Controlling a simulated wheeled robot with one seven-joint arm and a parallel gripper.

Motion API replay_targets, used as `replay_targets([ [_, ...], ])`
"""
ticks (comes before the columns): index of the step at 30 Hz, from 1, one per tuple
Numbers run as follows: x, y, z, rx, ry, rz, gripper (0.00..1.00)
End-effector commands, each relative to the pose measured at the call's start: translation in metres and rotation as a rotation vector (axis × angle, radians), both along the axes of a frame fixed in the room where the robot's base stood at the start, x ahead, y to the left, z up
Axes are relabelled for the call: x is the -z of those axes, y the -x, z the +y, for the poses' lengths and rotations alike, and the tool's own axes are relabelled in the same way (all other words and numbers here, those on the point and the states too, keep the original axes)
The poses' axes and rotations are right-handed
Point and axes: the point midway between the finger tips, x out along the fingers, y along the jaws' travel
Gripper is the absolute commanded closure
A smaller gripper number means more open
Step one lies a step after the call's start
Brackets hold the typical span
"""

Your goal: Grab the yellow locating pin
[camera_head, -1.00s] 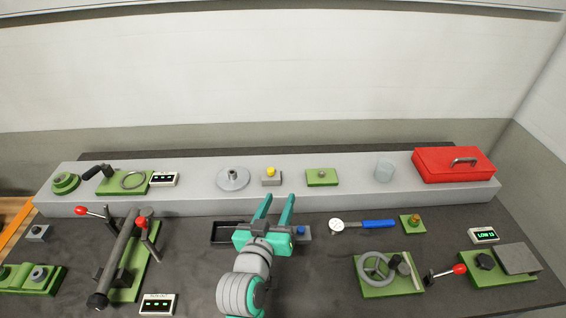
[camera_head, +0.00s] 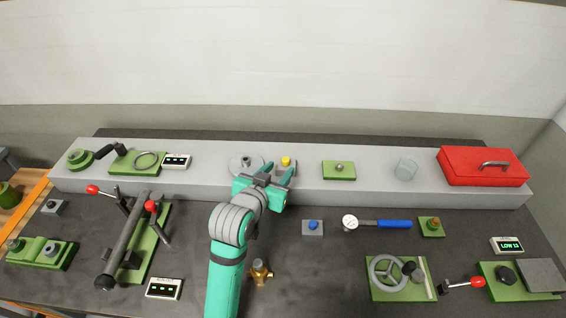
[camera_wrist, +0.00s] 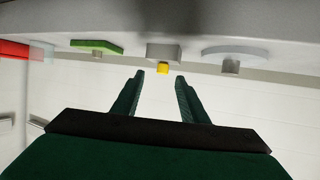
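The yellow locating pin (camera_head: 286,161) stands upright in a small grey block (camera_head: 279,168) on the raised grey shelf. In the wrist view the yellow pin (camera_wrist: 163,68) and its grey block (camera_wrist: 163,51) appear upside down, just beyond and between the fingertips. My gripper (camera_head: 278,171) is open and empty, its fingers pointing towards the pin from the front. In the wrist view my gripper (camera_wrist: 159,77) has a clear gap between its two fingers, and neither seems to touch the pin.
On the shelf (camera_head: 225,186), a round grey flanged piece (camera_head: 240,164) stands left of the pin and a green plate (camera_head: 339,172) right of it. A glass cylinder (camera_head: 405,169) and a red box (camera_head: 483,167) are further right. A blue-topped block (camera_head: 313,228) and a dial gauge (camera_head: 350,222) lie in front.

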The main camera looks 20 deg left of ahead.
Motion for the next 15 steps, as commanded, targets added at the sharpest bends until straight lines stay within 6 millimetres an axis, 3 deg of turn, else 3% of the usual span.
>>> replay_targets([
  [15,0.017,-0.044,0.010,-0.024,0.000,0.000,0.60],
])
